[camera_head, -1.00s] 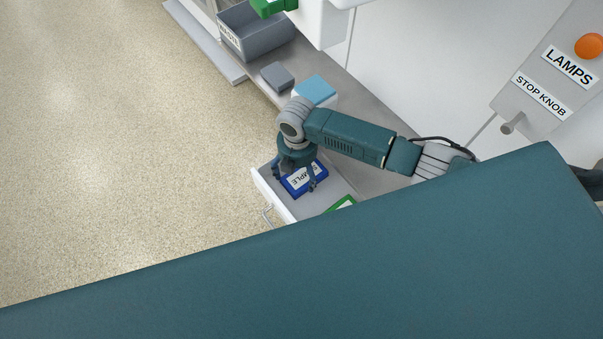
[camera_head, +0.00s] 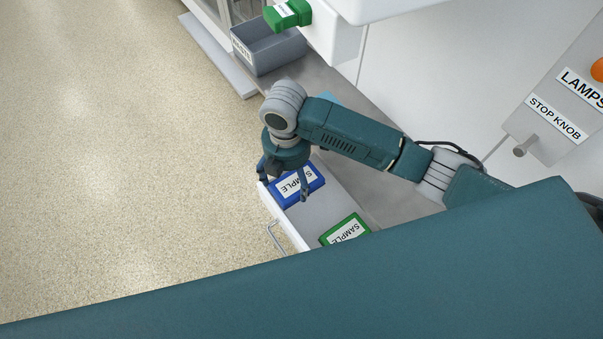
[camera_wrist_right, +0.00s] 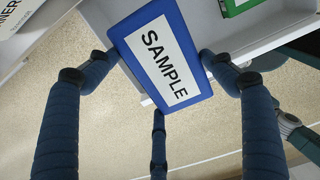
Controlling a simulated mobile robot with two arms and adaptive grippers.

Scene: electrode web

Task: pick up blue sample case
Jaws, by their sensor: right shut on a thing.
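The blue sample case (camera_head: 297,184) is a flat blue box with a white "SAMPLE" label. My right gripper (camera_head: 285,190) is above it in the head view, with fingers at both sides of the case. In the right wrist view the case (camera_wrist_right: 166,62) sits between the fingers (camera_wrist_right: 158,70), which touch its edges, so the gripper is shut on it. The case appears raised over the open drawer (camera_head: 299,224) and overlaps its edge in the wrist view. My left gripper is not in view.
A green sample case (camera_head: 345,230) lies in the drawer's nearer part. A grey bin (camera_head: 270,52) stands at the back, below a green item (camera_head: 288,13). A panel with a stop knob (camera_head: 522,149) is on the right. The floor on the left is clear.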

